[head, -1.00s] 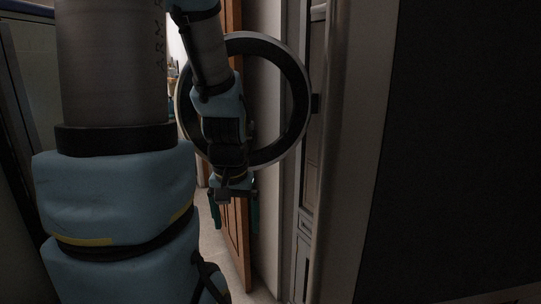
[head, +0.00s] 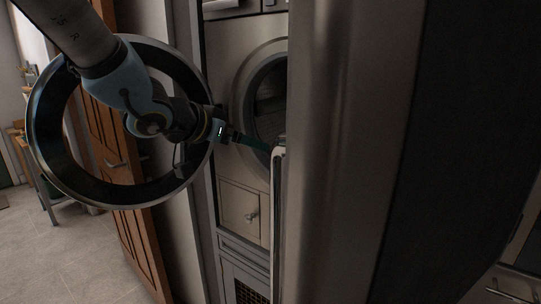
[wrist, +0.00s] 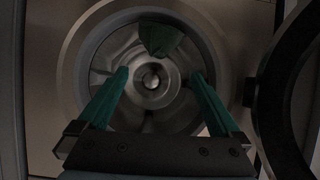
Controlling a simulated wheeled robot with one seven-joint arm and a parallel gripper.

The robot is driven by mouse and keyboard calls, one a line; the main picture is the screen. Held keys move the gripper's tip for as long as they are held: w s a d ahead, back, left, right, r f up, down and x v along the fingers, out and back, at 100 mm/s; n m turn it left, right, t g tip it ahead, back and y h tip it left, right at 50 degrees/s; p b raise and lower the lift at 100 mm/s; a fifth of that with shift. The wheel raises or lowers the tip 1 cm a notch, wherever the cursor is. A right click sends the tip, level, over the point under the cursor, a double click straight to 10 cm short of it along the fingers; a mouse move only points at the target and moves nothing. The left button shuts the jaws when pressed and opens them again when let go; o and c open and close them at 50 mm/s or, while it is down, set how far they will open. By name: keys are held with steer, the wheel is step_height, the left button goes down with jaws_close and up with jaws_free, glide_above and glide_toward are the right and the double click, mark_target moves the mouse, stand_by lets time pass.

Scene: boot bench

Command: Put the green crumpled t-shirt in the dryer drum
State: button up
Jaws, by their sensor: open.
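The green crumpled t-shirt (wrist: 160,38) shows as a small dark green lump inside the dryer drum (wrist: 152,100), at the top of the wrist picture. That picture seems turned over against the head view, so the lump appears to lie low in the drum. My gripper (wrist: 160,75) is open and empty, its teal fingers apart and pointing into the drum, clear of the shirt. In the head view, my gripper (head: 262,147) is at the dryer opening (head: 266,95); the shirt is hidden there.
The round dryer door (head: 45,125) stands open, behind my arm; its dark rim (wrist: 275,95) also shows in the wrist view. A tall grey panel (head: 345,150) hides the dryer's right side. A brown wooden door (head: 140,240) stands left, with open floor (head: 60,265) beyond.

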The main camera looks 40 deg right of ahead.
steer(key=b+x, duration=0.9)
steer(key=x, duration=0.1)
steer(key=shift+w+a, duration=0.1)
steer(key=shift+a, duration=0.1)
stand_by(0.6)
steer(key=p+v, duration=0.9)
steer(key=v, duration=0.1)
